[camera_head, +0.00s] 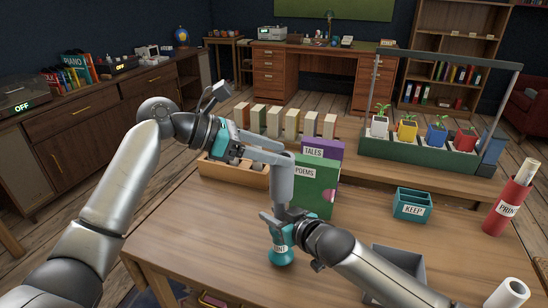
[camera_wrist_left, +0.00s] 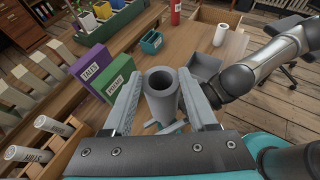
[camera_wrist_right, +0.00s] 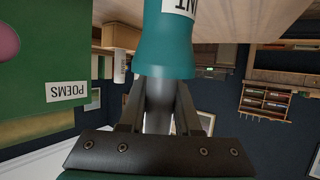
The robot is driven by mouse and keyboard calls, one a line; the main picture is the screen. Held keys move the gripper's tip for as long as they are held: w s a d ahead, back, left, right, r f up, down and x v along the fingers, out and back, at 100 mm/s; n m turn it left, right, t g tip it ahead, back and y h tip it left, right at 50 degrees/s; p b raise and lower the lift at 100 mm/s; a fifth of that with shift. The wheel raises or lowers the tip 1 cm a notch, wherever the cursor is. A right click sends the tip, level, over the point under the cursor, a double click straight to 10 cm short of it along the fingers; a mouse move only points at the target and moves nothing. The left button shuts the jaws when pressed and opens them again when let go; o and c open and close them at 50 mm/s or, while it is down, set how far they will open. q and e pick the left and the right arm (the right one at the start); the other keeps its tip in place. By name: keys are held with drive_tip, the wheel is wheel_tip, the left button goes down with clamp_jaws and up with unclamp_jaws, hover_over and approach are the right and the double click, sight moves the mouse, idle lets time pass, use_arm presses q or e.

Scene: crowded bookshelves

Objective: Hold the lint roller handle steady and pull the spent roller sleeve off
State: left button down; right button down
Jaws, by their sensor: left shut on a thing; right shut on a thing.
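The lint roller stands upright near the table's front middle. Its teal handle (camera_head: 281,253) has a white label and a flared base on the table; it also shows upside down in the right wrist view (camera_wrist_right: 166,50). The grey sleeve (camera_head: 281,187) is upright above the handle; its hollow open top shows in the left wrist view (camera_wrist_left: 161,82). My left gripper (camera_head: 283,160) is shut on the sleeve near its top. My right gripper (camera_head: 282,218) is shut on the handle's upper part, just below the sleeve.
Green POEMS (camera_head: 316,187) and purple TALES (camera_head: 322,150) books stand behind. A teal KEEP box (camera_head: 411,205), grey bin (camera_head: 398,262) and white roll (camera_head: 508,294) are at the right. A wooden tray (camera_head: 232,173) is at the back left. The front left table is clear.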

use_arm(q)
drive_tip(key=shift+r, duration=0.3)
drive_tip(key=shift+r, duration=0.1)
drive_tip(key=shift+r, duration=0.25)
use_arm(e)
drive_tip(key=c, duration=0.5)
unclamp_jaws()
drive_tip(key=shift+d, duration=0.1)
